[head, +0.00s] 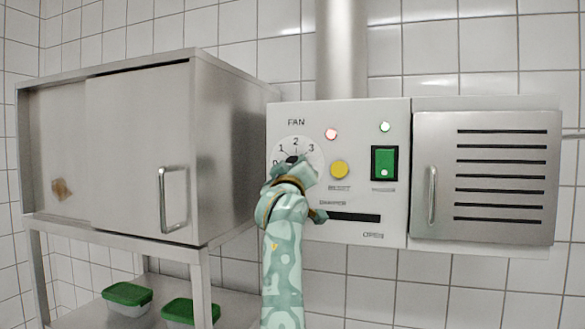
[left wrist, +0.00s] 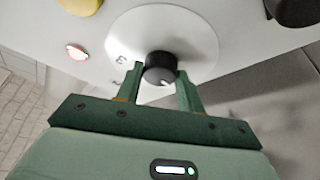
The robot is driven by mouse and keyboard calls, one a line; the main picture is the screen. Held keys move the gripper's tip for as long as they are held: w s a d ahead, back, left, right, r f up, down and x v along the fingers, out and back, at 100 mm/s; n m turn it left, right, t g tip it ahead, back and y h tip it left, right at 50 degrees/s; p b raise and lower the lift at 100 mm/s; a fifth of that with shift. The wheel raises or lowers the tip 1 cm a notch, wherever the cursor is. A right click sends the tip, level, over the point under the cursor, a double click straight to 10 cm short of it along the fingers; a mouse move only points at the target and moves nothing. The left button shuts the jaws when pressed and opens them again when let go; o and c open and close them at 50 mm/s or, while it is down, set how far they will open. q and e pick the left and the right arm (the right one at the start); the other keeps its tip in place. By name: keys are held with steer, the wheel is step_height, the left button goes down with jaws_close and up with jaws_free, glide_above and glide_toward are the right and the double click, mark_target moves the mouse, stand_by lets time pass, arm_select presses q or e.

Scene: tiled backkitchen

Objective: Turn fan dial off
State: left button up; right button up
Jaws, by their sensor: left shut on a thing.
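The fan dial is a dark round knob (left wrist: 160,68) on a white round plate (head: 312,153) marked with numbers, under the word FAN on the light grey control panel (head: 400,200). My left gripper (head: 291,170) reaches up to the dial and covers most of the knob in the head view. In the left wrist view its two green fingers (left wrist: 159,86) stand one on each side of the knob, shut on it. A white pointer mark shows on the knob's lower right edge there. I cannot tell which number it points to. My right gripper is in neither view.
A yellow button (head: 340,169), a green rocker switch (head: 384,162), a red lamp (head: 331,133) and a green lamp (head: 385,127) sit right of the dial. A damper slot (head: 355,218) lies below. A steel cabinet (head: 140,150) stands close on the left.

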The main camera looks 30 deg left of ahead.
arm_select(q)
steer(key=shift+n, duration=0.3)
steer(key=o, duration=1)
steer(key=b+v, duration=0.7)
steer(key=v, duration=0.9)
steer(key=shift+s+d, duration=0.1)
steer(key=shift+d, duration=0.05)
